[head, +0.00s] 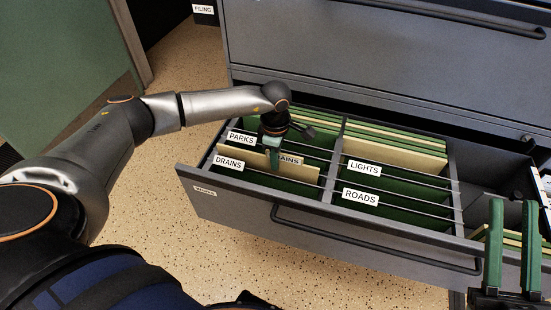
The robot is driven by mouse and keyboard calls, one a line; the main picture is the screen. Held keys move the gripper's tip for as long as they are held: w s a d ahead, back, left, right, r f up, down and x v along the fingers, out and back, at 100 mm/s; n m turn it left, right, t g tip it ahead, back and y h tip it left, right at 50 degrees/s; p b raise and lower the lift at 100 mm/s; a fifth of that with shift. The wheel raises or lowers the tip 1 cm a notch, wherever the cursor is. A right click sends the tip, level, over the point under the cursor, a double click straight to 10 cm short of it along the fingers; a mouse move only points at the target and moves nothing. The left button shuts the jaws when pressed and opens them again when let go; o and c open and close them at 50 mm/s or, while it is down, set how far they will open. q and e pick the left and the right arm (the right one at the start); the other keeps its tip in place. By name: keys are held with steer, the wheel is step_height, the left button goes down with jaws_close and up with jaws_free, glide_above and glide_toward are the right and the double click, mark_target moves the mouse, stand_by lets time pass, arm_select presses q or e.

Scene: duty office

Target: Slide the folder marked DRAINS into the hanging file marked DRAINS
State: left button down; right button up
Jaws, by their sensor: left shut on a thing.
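The manila folder (240,160), its DRAINS tab partly covered by a finger, stands upright in the left half of the open drawer. My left gripper (273,158) is shut on its top edge from above. The white DRAINS label (229,162) of the hanging file is just in front of the folder's left end. The folder's lower part is hidden behind the green front of that file (270,184). I cannot tell how deep it sits. The PARKS label (241,139) is behind it. My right gripper (512,245) is open and empty at the right edge.
More green files and manila folders (400,141) stand at the back. The drawer handle (375,248) juts forward. A cabinet (380,50) rises behind; speckled floor (200,230) is clear at left.

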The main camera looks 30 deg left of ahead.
arm_select(q)
steer(key=shift+f+b, duration=0.3)
steer(key=shift+f, duration=0.1)
arm_select(e)
steer(key=shift+s+a+r+n+y, duration=0.15)
steer(key=shift+s+r+n+y, duration=0.95)
steer(key=shift+r+y, duration=0.3)
steer(key=shift+r, duration=0.1)
arm_select(q)
steer(key=c, duration=0.9)
jaws_free()
arm_select(e)
steer(key=shift+r, duration=0.15)
arm_select(q)
steer(key=shift+r+p, duration=2.7)
steer(key=shift+r, duration=0.8)
arm_select(e)
steer(key=shift+r, duration=2.55)
steer(key=shift+r, duration=0.1)
